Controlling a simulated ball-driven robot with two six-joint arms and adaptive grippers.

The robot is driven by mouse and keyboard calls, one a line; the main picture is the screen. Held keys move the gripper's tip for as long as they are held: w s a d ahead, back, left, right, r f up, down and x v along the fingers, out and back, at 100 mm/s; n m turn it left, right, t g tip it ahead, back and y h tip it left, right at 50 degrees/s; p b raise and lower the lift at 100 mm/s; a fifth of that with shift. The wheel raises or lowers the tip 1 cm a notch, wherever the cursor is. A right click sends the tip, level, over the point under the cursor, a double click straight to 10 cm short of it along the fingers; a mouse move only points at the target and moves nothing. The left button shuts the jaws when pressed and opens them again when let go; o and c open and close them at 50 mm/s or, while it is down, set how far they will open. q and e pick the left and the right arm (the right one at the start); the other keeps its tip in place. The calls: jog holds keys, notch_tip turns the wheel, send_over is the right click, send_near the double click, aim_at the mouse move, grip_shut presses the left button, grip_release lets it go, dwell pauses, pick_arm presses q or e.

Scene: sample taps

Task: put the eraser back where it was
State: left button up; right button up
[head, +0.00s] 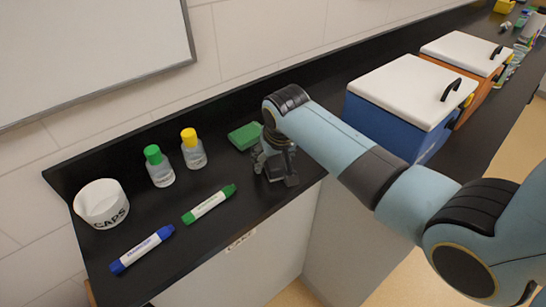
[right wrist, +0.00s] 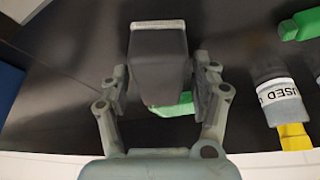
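A dark grey block with a pale strip along one end, which looks like the eraser (right wrist: 158,62), sits between the fingers of my right gripper (right wrist: 162,72) in the right wrist view. The fingers are against its two sides. In the head view my right gripper (head: 273,164) is over the black counter near its front edge, and the dark eraser (head: 291,172) shows at its fingers. I cannot tell whether the eraser touches the counter. A green block (head: 244,136) lies just behind the gripper; part of it (right wrist: 178,106) shows beyond the eraser. My left gripper is not in view.
Left on the counter (head: 150,210) are a green-capped bottle (head: 160,172), a yellow-capped bottle (head: 194,154), a white CAPS cup (head: 101,205), a green marker (head: 209,204) and a blue marker (head: 142,249). A blue box with a white lid (head: 410,90) stands right. A whiteboard (head: 90,50) hangs behind.

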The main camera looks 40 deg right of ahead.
jog(key=shift+r, duration=0.1)
jog(key=v, duration=1.2)
jog(key=s+a+r+n, duration=0.2)
jog(key=s+n, duration=0.3)
jog(key=s, duration=1.7)
notch_tip(320, 180, down, 37)
jog(key=s+d+g+b, duration=0.2)
jog(key=d+b, duration=0.1)
jog(key=b, duration=0.8)
jog(key=s+f+b, duration=0.4)
jog(key=s+f, duration=0.5)
jog(key=f, duration=0.3)
jog(key=s+f+m+g+b, duration=0.1)
jog(key=s+f+b, duration=0.3)
jog(key=s+f, duration=0.5)
notch_tip(320, 180, down, 4)
jog(key=shift+s+d+r+y+b, duration=0.1)
jog(key=shift+s+d+y+b, duration=0.15)
jog(key=shift+d+y+b, duration=0.1)
